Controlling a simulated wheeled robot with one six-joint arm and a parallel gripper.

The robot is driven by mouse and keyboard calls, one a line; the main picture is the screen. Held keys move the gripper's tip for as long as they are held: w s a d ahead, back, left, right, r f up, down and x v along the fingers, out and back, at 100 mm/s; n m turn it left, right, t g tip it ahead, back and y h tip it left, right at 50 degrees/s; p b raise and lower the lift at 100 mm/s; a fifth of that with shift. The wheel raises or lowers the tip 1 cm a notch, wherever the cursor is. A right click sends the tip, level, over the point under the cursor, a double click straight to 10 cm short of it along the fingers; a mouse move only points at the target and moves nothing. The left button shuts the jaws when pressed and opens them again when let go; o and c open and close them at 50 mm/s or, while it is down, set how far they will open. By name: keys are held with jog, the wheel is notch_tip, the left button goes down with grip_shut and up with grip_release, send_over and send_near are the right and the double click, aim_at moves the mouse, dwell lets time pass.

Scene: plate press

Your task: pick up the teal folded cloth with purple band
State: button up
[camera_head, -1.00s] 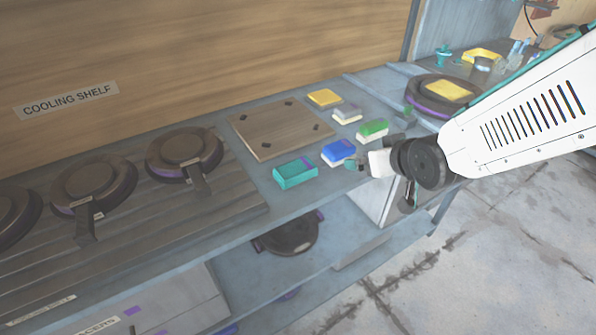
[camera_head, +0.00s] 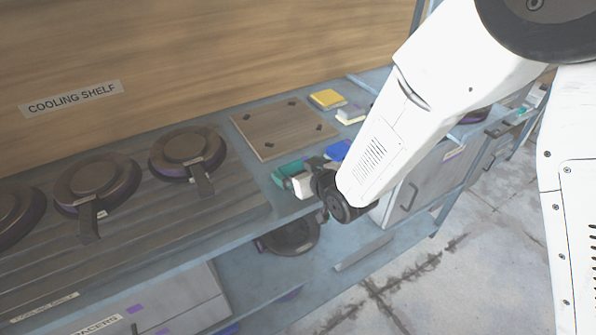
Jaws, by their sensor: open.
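The teal folded cloth (camera_head: 289,169) lies on the grey bench near its front edge, right of the cooling plates. My gripper (camera_head: 293,175) is open and right at the cloth, reaching in from the right. The gripper and wrist cover the cloth's right and front parts, including its purple band. I cannot tell whether the fingers touch the cloth or stand on both sides of it.
A blue-topped sponge (camera_head: 338,150) sits just right of my gripper, partly hidden. A wooden board (camera_head: 284,128) lies behind the cloth. A yellow cloth (camera_head: 327,98) and a pale block (camera_head: 351,114) are farther back. Round dark presses (camera_head: 187,151) stand on the left.

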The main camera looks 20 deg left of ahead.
jog(key=shift+w+a+f, duration=0.15)
jog(key=shift+w+a, duration=0.1)
jog(key=shift+a, duration=0.05)
jog(key=shift+c, duration=0.3)
jog(key=c, duration=0.5)
jog(key=shift+c, duration=0.2)
